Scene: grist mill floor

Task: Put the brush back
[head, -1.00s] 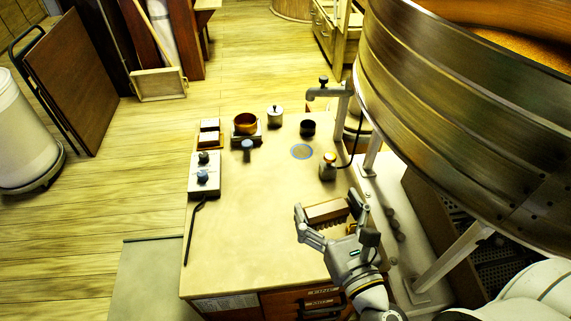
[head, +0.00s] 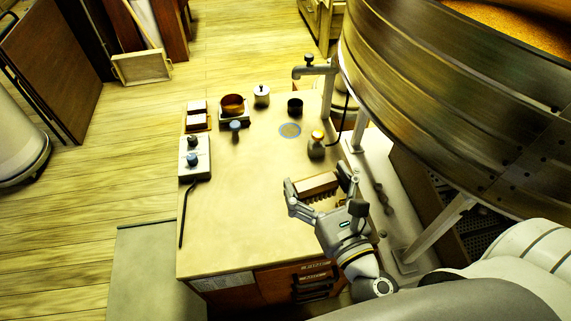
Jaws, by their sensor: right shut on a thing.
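The brush (head: 315,184), a light wooden block with dark bristles along its lower side, is between the fingers of my right gripper (head: 321,190). The gripper is shut on it, over the right part of the worktop (head: 235,215). I cannot tell whether the bristles touch the surface. The gripper fingers hide the ends of the block. My left gripper is not in view.
A big metal-banded tub (head: 450,110) looms right. The worktop's front middle is clear.

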